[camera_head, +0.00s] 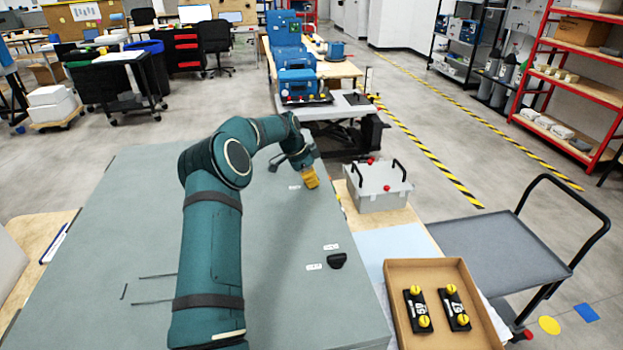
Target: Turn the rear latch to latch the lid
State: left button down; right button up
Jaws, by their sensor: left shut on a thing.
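The lid (125,235) is a large flat grey-green panel that fills the lower left of the head view. My left gripper (311,178), with an orange-yellow end, is down at the lid's far right edge, beside a small white label (294,187). It is shut at the place of the rear latch, and the latch itself is hidden by the gripper. A black front latch (337,261) sits nearer on the right side of the lid, by two white labels (331,246). My right gripper is not in view.
Right of the lid, a grey box (378,190) with black handles stands on a wooden surface. Nearer is a cardboard tray (393,318) with two black parts with yellow knobs. A grey cart (490,250) stands at the right. A bench with blue machines (297,82) is behind.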

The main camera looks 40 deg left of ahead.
pick_arm(q)
jog(key=shift+f, duration=0.2)
jog(key=c, duration=1)
grip_release()
jog(key=shift+o, duration=0.2)
jog(key=shift+r, duration=0.1)
jog(key=v, duration=1.2)
